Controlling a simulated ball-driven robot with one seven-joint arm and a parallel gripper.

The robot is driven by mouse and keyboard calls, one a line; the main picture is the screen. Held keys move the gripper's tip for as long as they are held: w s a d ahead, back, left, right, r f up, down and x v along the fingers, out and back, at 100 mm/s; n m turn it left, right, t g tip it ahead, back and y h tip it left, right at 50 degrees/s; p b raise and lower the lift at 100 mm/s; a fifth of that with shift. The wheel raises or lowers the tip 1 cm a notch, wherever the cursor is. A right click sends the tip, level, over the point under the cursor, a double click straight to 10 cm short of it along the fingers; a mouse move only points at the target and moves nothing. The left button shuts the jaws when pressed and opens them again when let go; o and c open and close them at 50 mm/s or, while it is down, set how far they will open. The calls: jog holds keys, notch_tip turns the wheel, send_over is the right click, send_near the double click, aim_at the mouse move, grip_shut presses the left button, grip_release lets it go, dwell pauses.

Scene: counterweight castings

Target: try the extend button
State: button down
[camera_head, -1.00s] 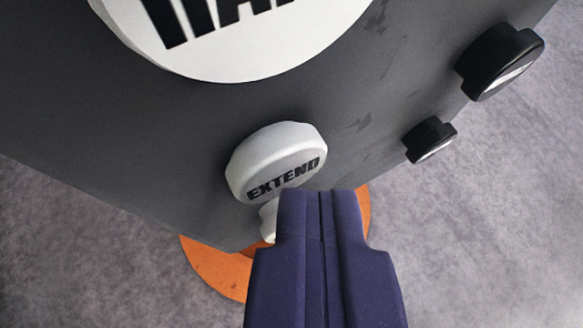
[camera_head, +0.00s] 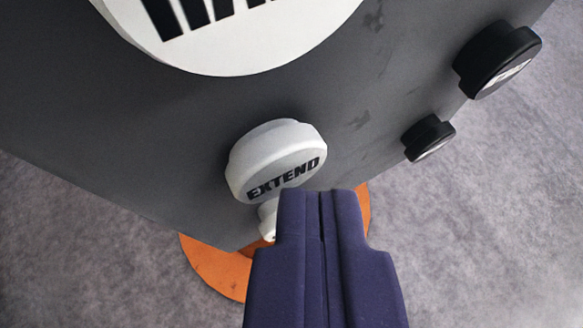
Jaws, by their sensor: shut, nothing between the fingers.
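The extend button (camera_head: 275,158) is a white round knob marked "EXTEND" that stands out from a dark grey panel (camera_head: 130,130). My gripper (camera_head: 321,192) is dark blue, shut and empty. Its fingertips overlap the lower right edge of the button's face in the picture. I cannot tell whether they touch it. Below the button a smaller white part (camera_head: 268,220) is partly hidden by my gripper.
A large white disc (camera_head: 235,40) with cut-off black letters sits above the button. Two black knobs, a larger one (camera_head: 495,60) and a smaller one (camera_head: 429,138), are at the right. An orange round base (camera_head: 215,268) lies below the panel on grey floor (camera_head: 490,230).

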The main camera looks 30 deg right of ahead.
jog(key=shift+s, duration=0.9)
jog(key=s, duration=0.4)
jog(key=shift+s+b, duration=0.35)
jog(key=shift+s, duration=0.05)
